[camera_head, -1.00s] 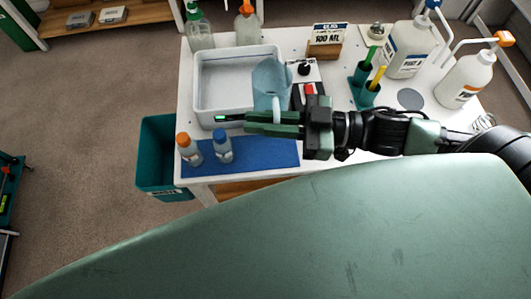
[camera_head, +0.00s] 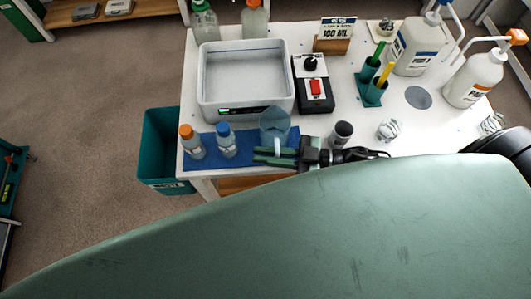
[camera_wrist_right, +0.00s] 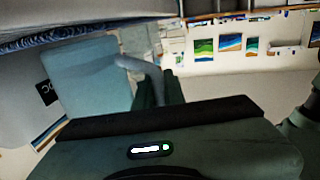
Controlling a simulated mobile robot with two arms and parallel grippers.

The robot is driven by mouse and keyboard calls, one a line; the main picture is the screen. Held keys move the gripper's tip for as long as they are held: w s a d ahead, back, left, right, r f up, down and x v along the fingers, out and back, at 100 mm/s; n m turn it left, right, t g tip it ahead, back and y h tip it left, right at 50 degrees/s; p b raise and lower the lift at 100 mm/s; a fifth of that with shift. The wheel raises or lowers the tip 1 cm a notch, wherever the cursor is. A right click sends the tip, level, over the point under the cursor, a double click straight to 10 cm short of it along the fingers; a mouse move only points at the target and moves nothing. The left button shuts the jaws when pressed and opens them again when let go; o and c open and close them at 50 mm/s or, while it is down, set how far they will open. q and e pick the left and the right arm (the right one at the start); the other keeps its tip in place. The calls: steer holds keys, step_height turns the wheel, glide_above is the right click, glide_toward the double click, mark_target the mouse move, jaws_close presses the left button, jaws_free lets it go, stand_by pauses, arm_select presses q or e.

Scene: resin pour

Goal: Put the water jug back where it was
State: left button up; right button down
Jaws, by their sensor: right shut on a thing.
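The water jug (camera_head: 274,122) is translucent blue and stands roughly upright at the right end of the blue mat (camera_head: 206,165). I cannot tell whether its base touches the mat. My right gripper (camera_head: 268,155) is shut on the jug's handle, on the jug's near side. In the right wrist view the jug (camera_wrist_right: 85,75) fills the left part, with its pale handle (camera_wrist_right: 135,64) at the dark fingers. The fingers partly hide the jug's lower part in the head view. My left gripper is not in view.
An orange-capped bottle (camera_head: 191,145) and a blue-capped bottle (camera_head: 226,143) stand on the mat, left of the jug. A white tub (camera_head: 203,95) is behind it. A black device with a red switch (camera_head: 316,88) and a dark-topped cylinder (camera_head: 342,135) are to the right.

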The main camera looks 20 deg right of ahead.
steer(key=shift+f, duration=0.15)
steer(key=shift+f, duration=0.15)
steer(key=c, duration=1.5)
jaws_free()
steer(key=shift+r, duration=0.25)
steer(key=b+v, duration=0.1)
steer(key=v, duration=1.1)
steer(key=shift+b, duration=0.35)
